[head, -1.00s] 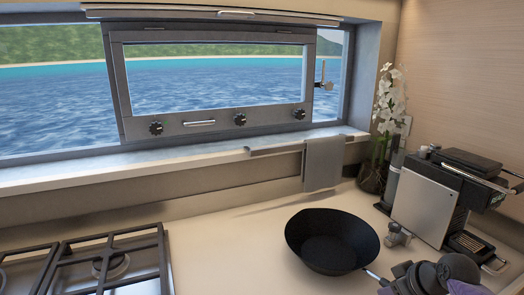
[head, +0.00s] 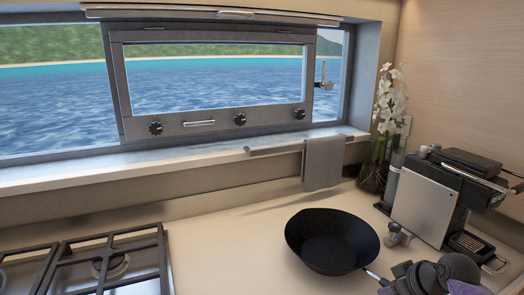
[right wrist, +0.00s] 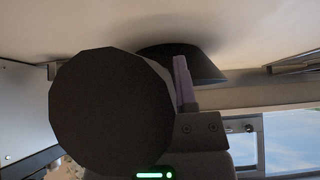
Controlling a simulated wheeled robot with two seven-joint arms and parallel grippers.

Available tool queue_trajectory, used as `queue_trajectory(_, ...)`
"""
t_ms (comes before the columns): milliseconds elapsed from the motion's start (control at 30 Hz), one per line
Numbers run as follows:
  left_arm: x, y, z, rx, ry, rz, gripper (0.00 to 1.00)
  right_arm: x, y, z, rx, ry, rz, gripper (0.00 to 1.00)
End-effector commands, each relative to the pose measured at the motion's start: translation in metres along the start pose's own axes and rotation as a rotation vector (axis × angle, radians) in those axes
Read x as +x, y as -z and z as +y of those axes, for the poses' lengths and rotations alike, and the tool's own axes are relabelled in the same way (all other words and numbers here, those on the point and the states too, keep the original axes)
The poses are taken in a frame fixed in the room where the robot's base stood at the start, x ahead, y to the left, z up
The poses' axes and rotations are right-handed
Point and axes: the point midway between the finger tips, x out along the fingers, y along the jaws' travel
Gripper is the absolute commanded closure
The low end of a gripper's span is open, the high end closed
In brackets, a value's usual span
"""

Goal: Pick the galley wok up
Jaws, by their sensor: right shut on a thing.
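The galley wok (head: 325,245) is black and stands upright on the pale counter, right of the hob. Its handle (head: 370,273) points to the lower right, towards my right gripper (head: 388,284). That gripper is shut on the wok's handle, and its jaws are partly hidden by my wrist. In the right wrist view a large dark round shape, seemingly the handle's end (right wrist: 112,110), fills the left middle beside a purple finger. The wok's dark side (right wrist: 205,66) shows behind it. I see no clear gap between wok and counter. My left gripper is out of view.
A coffee machine (head: 425,205) stands close right of the wok, with a small metal item (head: 397,236) between them. An orchid (head: 385,115) and a towel (head: 322,163) on a rail are behind. The hob (head: 110,265) is left. Counter between hob and wok is clear.

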Motion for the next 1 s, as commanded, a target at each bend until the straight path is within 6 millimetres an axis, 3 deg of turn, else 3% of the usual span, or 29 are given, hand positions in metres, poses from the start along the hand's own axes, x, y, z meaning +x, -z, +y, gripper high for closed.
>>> queue_trajectory(1000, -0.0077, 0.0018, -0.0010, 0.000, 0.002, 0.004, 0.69, -0.0039, 0.0036, 0.0002, 0.000, -0.002, 0.016, 1.00)
